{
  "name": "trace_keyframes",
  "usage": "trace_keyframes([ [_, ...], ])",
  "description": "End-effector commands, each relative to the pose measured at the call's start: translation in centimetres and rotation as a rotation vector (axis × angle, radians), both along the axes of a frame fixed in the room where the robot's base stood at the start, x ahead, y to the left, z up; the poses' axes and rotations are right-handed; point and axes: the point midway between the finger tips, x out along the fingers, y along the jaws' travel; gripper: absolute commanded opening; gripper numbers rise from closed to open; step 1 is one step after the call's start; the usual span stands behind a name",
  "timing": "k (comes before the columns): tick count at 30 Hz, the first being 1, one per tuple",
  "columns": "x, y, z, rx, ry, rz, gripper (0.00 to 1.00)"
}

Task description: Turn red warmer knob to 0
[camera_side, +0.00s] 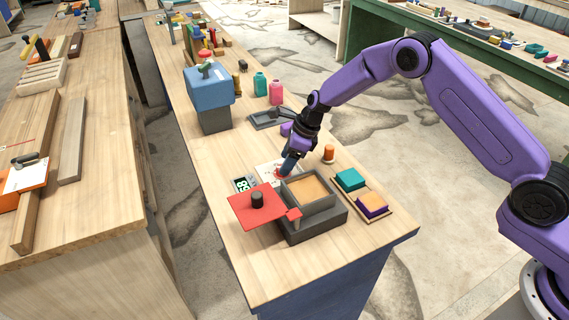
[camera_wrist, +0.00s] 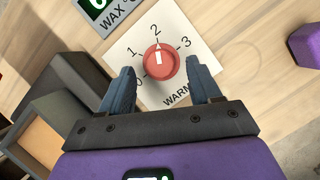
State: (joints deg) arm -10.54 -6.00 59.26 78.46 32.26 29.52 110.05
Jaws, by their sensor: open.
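The red warmer knob (camera_wrist: 161,64) sits on a white dial plate (camera_wrist: 188,40) marked 0, 1, 2, 3 and lettered "WARM", with the rest of the word hidden. Its white pointer mark points at about 2. The 0 is partly hidden by a finger. My gripper (camera_wrist: 160,70) is open, with one blue finger on each side of the knob and visible gaps between. In the side view, my gripper (camera_side: 288,165) is low over the dial plate (camera_side: 266,171); a bit of the red knob (camera_side: 281,174) shows by the fingertips.
A grey warmer box (camera_side: 308,190) with tan contents stands close in front. A red plate with a black knob (camera_side: 257,201) juts out at its left. The wax display (camera_side: 243,184) is beside the dial. A tray with teal and purple blocks (camera_side: 360,193) and an orange-topped peg (camera_side: 328,153) stand right.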

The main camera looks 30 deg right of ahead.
Motion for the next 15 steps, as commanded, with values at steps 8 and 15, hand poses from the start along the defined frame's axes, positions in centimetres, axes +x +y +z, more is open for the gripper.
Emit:
trace_keyframes([
  [8,0.4,0.7,-1.9,0.001,-0.001,0.0,0.63],
  [15,0.4,0.8,-2.0,0.0,-0.001,0.0,0.63],
])
